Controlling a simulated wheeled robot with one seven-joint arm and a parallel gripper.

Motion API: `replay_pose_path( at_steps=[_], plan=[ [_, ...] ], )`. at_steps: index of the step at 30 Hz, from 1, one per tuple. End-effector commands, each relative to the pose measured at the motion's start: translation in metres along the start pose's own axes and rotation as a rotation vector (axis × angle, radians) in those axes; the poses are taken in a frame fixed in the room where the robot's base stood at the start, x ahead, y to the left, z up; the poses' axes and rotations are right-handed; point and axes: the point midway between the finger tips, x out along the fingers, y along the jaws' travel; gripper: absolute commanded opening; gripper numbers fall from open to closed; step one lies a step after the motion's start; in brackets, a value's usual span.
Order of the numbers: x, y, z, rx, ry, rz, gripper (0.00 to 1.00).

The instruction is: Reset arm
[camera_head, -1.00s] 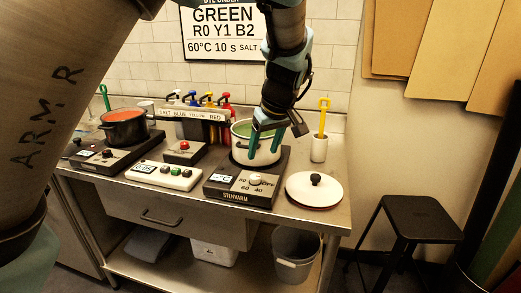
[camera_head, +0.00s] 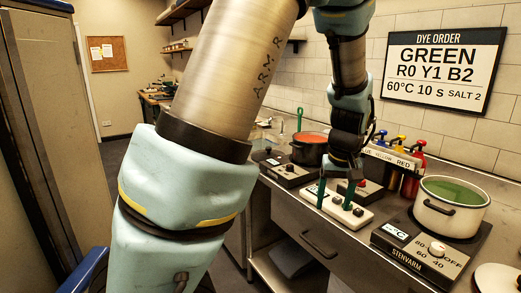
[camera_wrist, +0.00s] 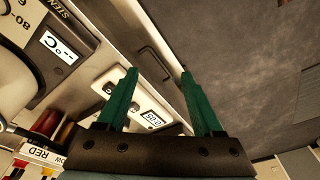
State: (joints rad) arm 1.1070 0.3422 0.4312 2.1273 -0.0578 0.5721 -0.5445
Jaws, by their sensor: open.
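My gripper (camera_head: 334,196) hangs at the end of my arm, its green fingers apart with nothing between them. In the head view it is in front of the white button panel (camera_head: 336,207) near the counter's front edge. In the wrist view the open fingers (camera_wrist: 160,88) point over the panel (camera_wrist: 150,118) and the drawer front. The cream pot (camera_head: 434,205) with green liquid stands on the STENVARM hot plate (camera_head: 413,262), to the right of my gripper.
A pot of red liquid (camera_head: 309,148) with a green handle near it stands behind. Pump bottles, including a red one (camera_head: 413,172), line the wall. A lid (camera_head: 497,278) lies at lower right. A drawer handle (camera_head: 319,243) juts from the counter front.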

Motion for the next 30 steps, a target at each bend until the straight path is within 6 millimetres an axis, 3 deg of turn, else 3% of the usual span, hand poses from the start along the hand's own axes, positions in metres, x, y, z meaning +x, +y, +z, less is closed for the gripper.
replay_pose_path(
  at_steps=[1, 6, 16, 22, 30],
  plan=[
    [0.001, -0.025, -0.002, -0.017, -0.011, 0.005, 0.68],
    [0.003, -0.090, 0.004, -0.028, -0.036, 0.020, 0.68],
    [-0.002, -0.195, 0.043, -0.033, -0.039, 0.034, 0.68],
    [-0.005, -0.232, 0.068, -0.025, -0.031, 0.025, 0.68],
    [-0.005, -0.244, 0.079, -0.017, -0.029, 0.020, 0.68]
  ],
)
